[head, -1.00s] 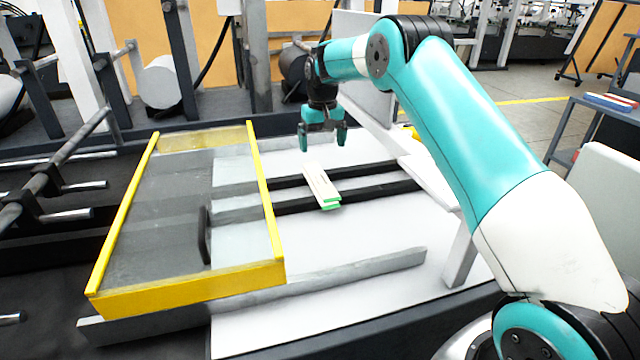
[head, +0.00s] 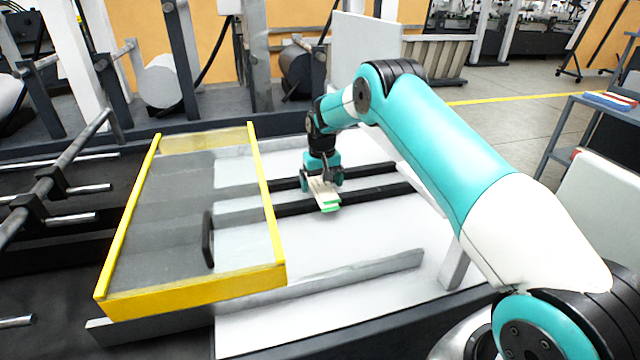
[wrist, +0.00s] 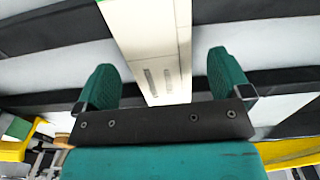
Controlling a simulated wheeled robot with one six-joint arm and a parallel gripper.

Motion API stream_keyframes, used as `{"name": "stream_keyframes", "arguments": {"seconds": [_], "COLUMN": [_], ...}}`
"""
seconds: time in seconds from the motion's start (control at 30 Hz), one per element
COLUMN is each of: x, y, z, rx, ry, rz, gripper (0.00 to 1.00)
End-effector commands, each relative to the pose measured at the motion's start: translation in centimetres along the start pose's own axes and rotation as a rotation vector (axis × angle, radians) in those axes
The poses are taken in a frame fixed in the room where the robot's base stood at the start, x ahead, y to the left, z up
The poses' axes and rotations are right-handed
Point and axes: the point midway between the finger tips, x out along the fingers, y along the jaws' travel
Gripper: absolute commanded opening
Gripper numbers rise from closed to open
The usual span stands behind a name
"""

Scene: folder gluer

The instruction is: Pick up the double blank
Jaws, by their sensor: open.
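The double blank (head: 327,197) is a flat, narrow, cream-white piece with green at its near end. It lies across the dark rails of the feed bed. In the wrist view the blank (wrist: 150,40) runs from the top edge down between the fingers, with two grey slots on its face. My gripper (head: 322,183) is low over the far part of the blank, which it partly hides. In the wrist view my gripper (wrist: 163,82) is open, one teal finger on each side of the blank, with a gap on both sides. I cannot tell how far the fingertips are above the bed.
A yellow-framed clear guard (head: 190,295) with a black handle (head: 208,240) stands just left of the blank. Dark rails (head: 375,190) run under the blank across the white bed. A grey bar (head: 350,271) lies in front. The white bed right of the blank is clear.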

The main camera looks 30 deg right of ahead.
Motion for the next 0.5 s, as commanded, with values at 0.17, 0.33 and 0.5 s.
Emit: {"name": "stream_keyframes", "arguments": {"seconds": [0.17, 0.33, 0.5], "x": [-0.03, -0.05, -0.06], "y": [0.00, 0.01, 0.01], "z": [-0.01, -0.01, -0.02], "rx": [0.000, 0.000, 0.000], "ry": [0.000, 0.000, 0.001], "rz": [0.000, 0.000, 0.000], "gripper": [0.77, 0.43, 0.42]}}
